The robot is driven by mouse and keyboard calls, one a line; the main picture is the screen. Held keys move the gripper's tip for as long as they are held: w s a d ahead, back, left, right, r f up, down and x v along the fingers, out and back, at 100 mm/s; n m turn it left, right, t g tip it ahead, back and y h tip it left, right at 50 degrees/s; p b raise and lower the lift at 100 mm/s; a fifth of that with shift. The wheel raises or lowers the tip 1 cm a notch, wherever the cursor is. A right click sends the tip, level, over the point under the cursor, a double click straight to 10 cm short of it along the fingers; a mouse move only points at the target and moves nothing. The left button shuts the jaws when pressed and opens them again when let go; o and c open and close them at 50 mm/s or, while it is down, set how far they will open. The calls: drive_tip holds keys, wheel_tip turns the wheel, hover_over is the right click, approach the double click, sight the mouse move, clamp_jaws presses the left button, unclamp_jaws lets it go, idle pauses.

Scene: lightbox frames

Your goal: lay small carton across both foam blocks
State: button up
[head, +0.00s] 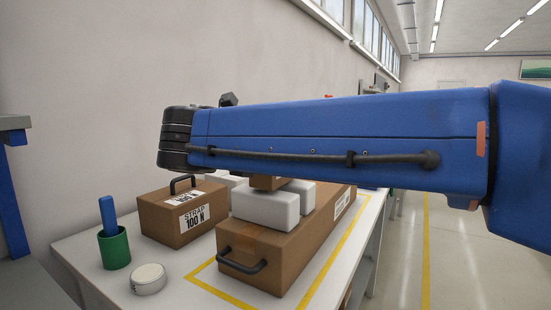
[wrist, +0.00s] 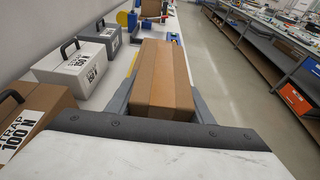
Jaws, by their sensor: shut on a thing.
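The small brown carton (wrist: 163,75) sits between the two grey fingers of my gripper (wrist: 160,90), which is shut on it in the wrist view. In the head view only a low part of the small carton (head: 268,183) shows beneath my blue arm, just above the white foam blocks. One foam block (head: 265,209) is at the front and the other (head: 301,191) is behind it to the right. Both rest on a long brown carton (head: 262,262). My arm hides the gripper in the head view, and I cannot tell whether the small carton touches the foam.
A brown strap case (head: 172,222) stands left of the long carton, with a white case (wrist: 77,70) beyond it. A green cup (head: 114,249) holding a blue item and a round white disc (head: 149,279) are at the front left. Yellow tape marks the white table (head: 190,300).

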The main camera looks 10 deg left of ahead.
drive_tip(key=shift+f, duration=0.4)
drive_tip(key=o, duration=1.3)
drive_tip(key=shift+r, duration=0.1)
drive_tip(key=shift+r, duration=0.3)
drive_tip(key=v, duration=1.2)
drive_tip(key=shift+r, duration=0.25)
drive_tip(key=shift+s, duration=0.1)
